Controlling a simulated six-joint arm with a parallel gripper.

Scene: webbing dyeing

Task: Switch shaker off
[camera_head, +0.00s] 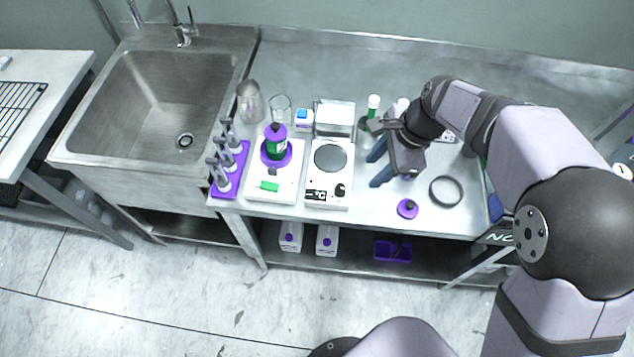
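A white device (263,196) stands near the front left of the steel bench. It looks like the shaker. A green switch (269,186) is on its front part; its on or off position is too small to tell. A dark green bottle with a purple cap (275,133) stands upright on the device's purple round holder (287,158). My gripper (378,168) is open with nothing visible between its fingers.
The white hotplate (313,197) with a dark knob stands between shaker and gripper. A purple rack of pipettes (240,160) is left of the shaker. Behind are a beaker (280,104), a metal flask (250,101) and a white box (334,117). A black ring (446,190) lies right.

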